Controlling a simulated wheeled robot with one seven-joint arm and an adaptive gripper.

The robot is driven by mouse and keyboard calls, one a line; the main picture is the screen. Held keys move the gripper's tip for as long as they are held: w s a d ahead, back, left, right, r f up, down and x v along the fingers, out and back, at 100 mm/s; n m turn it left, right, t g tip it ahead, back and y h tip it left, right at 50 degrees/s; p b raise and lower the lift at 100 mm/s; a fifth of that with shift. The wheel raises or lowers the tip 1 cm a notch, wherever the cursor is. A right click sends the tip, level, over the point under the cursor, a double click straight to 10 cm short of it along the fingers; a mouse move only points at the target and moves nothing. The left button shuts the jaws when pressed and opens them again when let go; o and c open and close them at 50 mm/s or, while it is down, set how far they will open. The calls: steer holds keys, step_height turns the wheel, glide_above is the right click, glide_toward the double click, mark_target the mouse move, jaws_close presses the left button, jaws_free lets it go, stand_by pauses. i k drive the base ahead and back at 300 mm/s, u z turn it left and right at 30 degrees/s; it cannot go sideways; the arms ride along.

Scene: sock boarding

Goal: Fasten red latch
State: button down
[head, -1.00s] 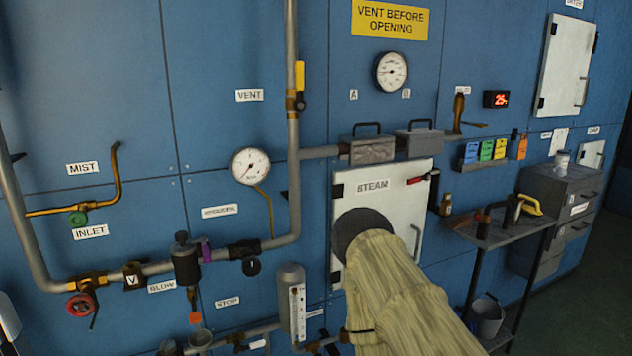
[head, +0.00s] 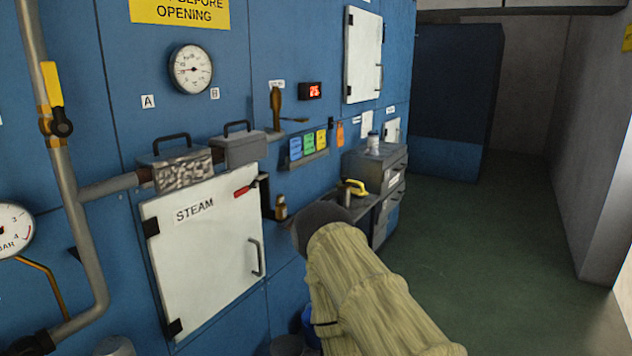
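The red latch (head: 245,188) is a small red lever at the upper right edge of the white STEAM door (head: 205,262). It lies slanted across the door's corner, beside a dark catch (head: 263,182). Whether it is engaged with the catch cannot be told. The door looks closed against the blue wall, with black hinges on its left and a grey handle (head: 258,258) on its right. My arm, in a pale yellow sleeve with a dark round end, is right of the door and apart from the latch. My gripper is not visible.
A shelf with a yellow-handled tool (head: 356,187) and a grey drawer cabinet (head: 375,165) stand to the right. Pipes run at left. The green floor (head: 480,240) at right is open.

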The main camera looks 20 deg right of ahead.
mark_target(255, 183)
steer(key=z, duration=0.2)
steer(key=i, duration=0.25)
steer(key=u, duration=0.15)
steer(key=k, duration=0.7)
steer(key=u, duration=0.6)
steer(key=k, duration=0.65)
steer(key=z, duration=0.3)
steer(key=i, duration=0.55)
steer(key=z, duration=0.85)
steer(key=i, duration=1.3)
steer(key=u, duration=0.55)
